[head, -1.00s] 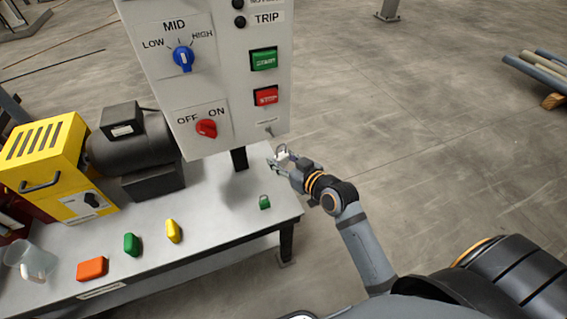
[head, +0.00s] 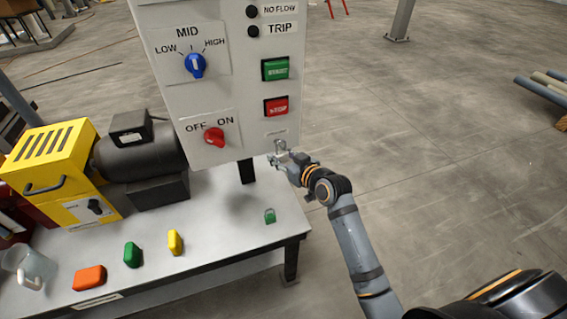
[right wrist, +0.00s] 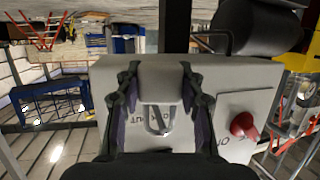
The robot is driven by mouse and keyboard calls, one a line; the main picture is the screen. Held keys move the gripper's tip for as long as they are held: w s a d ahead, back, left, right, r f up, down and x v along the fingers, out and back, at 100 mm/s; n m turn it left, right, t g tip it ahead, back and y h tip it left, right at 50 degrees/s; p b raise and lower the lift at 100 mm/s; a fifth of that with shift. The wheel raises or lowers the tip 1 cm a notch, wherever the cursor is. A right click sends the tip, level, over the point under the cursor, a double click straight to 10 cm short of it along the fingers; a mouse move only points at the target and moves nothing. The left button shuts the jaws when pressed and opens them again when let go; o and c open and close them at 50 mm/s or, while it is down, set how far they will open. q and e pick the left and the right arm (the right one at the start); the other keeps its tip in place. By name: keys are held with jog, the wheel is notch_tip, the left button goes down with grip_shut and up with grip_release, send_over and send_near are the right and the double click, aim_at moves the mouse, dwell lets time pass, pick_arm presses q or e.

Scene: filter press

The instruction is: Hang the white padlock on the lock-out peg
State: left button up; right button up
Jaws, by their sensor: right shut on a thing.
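My right gripper (head: 285,159) is shut on the white padlock (right wrist: 160,80), just below the lower right corner of the control panel (head: 222,90). In the right wrist view the padlock's white body sits between the two fingers (right wrist: 158,92). Its grey shackle (right wrist: 158,122) lies in front of the panel's lock-out label, which reads upside down there. In the head view the label (head: 276,136) is just above the gripper. The lock-out peg is not clear in either view, and I cannot tell whether the shackle is around it. My left gripper is not in view.
The red OFF/ON knob (head: 214,137) is left of the gripper.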

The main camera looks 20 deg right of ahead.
jog(key=shift+w+f, duration=0.15)
jog(key=shift+c, duration=0.3)
jog(key=shift+d+f, duration=0.1)
jog(key=shift+f, duration=0.15)
grip_shut()
jog(key=shift+w+f, duration=0.15)
jog(key=shift+w+f, duration=0.15)
jog(key=shift+w, duration=0.15)
jog(key=o, duration=1.3)
grip_release()
jog(key=shift+w+a, duration=0.2)
jog(key=shift+a, duration=0.1)
jog(key=shift+o, duration=0.2)
jog(key=shift+s+d, duration=0.1)
jog(key=shift+s+d, duration=0.1)
